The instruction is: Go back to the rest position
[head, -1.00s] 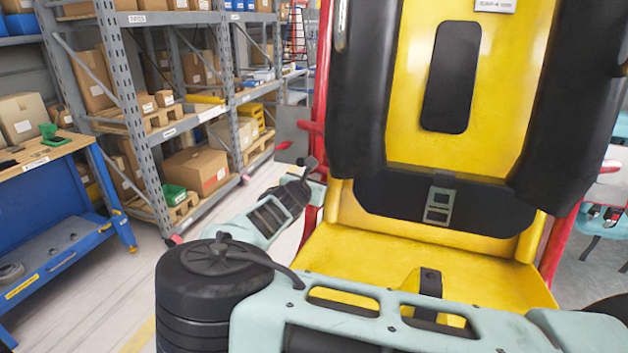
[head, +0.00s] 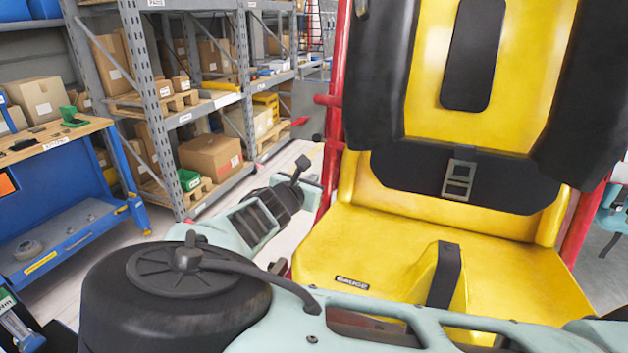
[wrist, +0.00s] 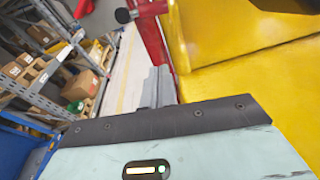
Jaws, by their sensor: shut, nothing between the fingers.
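My gripper (wrist: 158,87) shows in the wrist view as two grey fingers together, with nothing between them. It is beside the red frame of the yellow coaster seat (wrist: 240,32), over pale floor in that picture. In the head view, the yellow seat (head: 430,250) with its black padded restraints and lap buckle is empty. My pale green arm crosses in front of the seat and hides its lower front edge. The gripper's fingers cannot be made out in the head view.
A blue workbench (head: 70,195) stands at the left, with a green item (head: 73,117) on its wooden top. Grey shelving (head: 150,100) with cardboard boxes stands behind it. Pale floor (head: 158,222) is clear between the shelving and the seat. A red post (head: 335,130) borders the seat.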

